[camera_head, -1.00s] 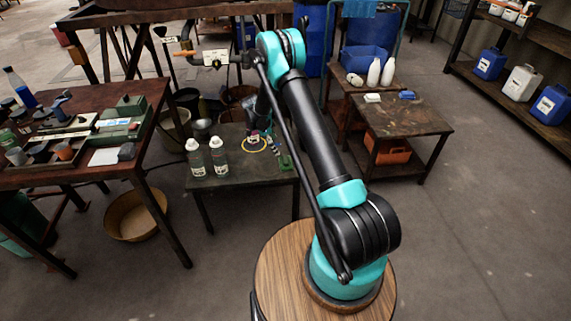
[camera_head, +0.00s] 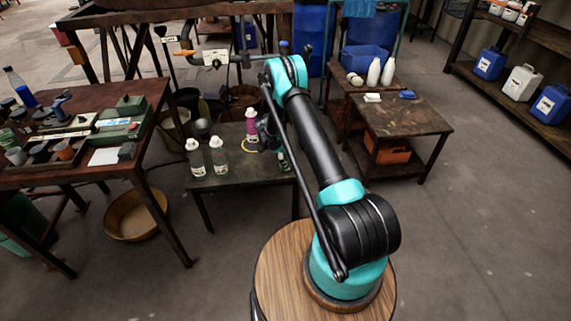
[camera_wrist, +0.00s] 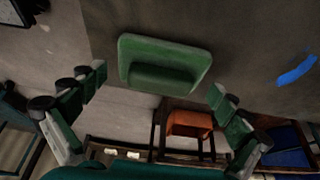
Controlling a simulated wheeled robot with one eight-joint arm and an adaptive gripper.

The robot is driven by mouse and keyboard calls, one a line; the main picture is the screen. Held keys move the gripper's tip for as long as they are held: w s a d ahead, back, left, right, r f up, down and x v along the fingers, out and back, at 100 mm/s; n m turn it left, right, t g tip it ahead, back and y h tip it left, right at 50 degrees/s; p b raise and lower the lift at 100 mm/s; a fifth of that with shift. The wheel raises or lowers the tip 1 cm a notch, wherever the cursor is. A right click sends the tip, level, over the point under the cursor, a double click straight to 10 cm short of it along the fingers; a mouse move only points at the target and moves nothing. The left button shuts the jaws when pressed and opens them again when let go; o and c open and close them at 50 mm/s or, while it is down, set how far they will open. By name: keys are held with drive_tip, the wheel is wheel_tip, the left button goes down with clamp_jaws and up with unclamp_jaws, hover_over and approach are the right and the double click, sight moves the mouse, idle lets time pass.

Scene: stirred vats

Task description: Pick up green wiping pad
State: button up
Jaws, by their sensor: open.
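The green wiping pad (camera_wrist: 165,62) lies on a dark work surface in the wrist view, a flat pad with a raised rounded grip along its near side. My gripper (camera_wrist: 158,92) is open, with one finger left of the pad and one right of it. The pad appears between and beyond the fingertips, and neither finger visibly touches it. In the head view my gripper (camera_head: 270,132) is above the right part of the small dark table (camera_head: 235,178). There the arm hides part of the table top, and the pad is hard to make out.
Two white-capped bottles (camera_head: 195,158) (camera_head: 219,156) stand at the table's left. A brown table (camera_head: 418,120) is to the right, with an orange crate (camera_head: 388,150) beneath. Open floor lies front right.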

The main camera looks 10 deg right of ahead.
drive_tip(key=c, duration=1.1)
drive_tip(key=shift+c, duration=0.2)
